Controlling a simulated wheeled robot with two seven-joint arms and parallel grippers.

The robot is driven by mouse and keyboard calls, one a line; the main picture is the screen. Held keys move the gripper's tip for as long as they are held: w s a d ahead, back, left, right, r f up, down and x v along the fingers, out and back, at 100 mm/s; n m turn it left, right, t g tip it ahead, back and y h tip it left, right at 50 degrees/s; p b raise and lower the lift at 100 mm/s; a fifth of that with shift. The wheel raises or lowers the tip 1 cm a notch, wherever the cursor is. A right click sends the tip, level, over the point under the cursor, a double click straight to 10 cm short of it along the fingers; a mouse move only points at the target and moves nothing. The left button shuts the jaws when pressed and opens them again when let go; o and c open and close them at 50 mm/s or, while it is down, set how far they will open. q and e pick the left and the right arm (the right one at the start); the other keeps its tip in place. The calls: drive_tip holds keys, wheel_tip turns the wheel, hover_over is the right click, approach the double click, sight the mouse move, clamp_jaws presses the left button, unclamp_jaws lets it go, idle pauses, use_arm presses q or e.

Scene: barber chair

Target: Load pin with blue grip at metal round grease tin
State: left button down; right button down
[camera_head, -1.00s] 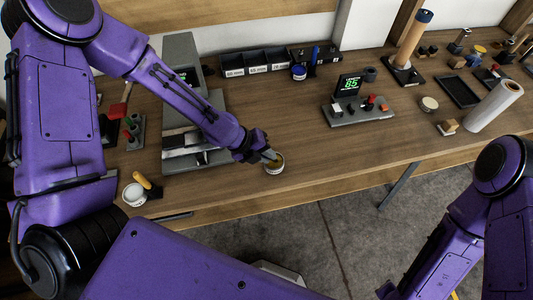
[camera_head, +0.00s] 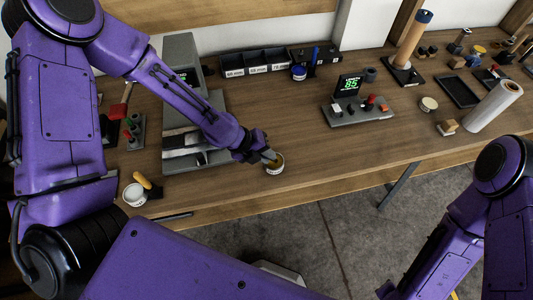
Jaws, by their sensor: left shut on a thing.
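My left gripper (camera_head: 268,157) is at the front middle of the bench, low over a small round tin (camera_head: 274,169) with a pale metal wall and yellowish contents. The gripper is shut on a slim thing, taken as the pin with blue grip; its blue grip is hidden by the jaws. The fingertips reach to the tin's opening, and I cannot tell whether the pin's tip touches the grease. My right arm shows at the lower right, but its gripper is out of view.
A grey machine (camera_head: 195,130) stands left of the tin. A rack with red and green grips (camera_head: 134,131) and a white tub (camera_head: 134,194) are further left.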

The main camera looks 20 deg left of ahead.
use_arm(q)
drive_tip(key=shift+r+p, duration=2.7)
drive_tip(key=shift+r, duration=0.75)
drive_tip(key=shift+f, duration=0.2)
